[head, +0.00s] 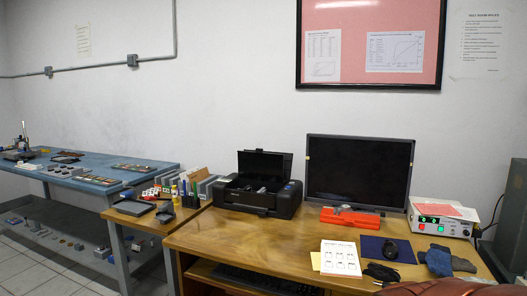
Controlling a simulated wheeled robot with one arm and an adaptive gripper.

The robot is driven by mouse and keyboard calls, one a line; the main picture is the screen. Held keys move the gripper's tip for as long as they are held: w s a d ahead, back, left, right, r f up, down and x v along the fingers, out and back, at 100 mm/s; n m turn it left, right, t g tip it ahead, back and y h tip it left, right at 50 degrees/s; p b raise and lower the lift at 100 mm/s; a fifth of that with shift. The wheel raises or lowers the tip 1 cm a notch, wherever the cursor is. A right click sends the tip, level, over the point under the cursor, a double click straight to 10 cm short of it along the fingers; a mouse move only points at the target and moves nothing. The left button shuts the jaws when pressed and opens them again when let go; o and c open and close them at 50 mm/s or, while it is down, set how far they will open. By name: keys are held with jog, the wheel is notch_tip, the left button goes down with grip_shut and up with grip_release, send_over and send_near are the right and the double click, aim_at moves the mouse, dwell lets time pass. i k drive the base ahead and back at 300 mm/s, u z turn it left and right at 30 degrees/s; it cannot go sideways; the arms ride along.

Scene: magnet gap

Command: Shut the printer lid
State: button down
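A black printer (259,198) sits on the wooden desk, left of the monitor. Its lid (264,164) stands raised, close to upright, at the back of the printer body. The open top shows dark parts inside, too small to make out. My gripper does not show clearly in the head view.
A monitor (358,172) stands right of the printer, with a red tool (350,217) in front of it. Papers (340,258), a dark blue mat (388,248) and a white device (442,217) lie farther right. Bottles and folders crowd the printer's left. The desk before the printer is clear.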

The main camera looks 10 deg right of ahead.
aim_at(258, 166)
jog(key=u, duration=0.65)
jog(key=i, duration=0.5)
jog(key=u, duration=0.8)
jog(key=i, duration=1.15)
jog(key=z, duration=0.55)
jog(key=i, duration=0.8)
jog(key=z, duration=0.85)
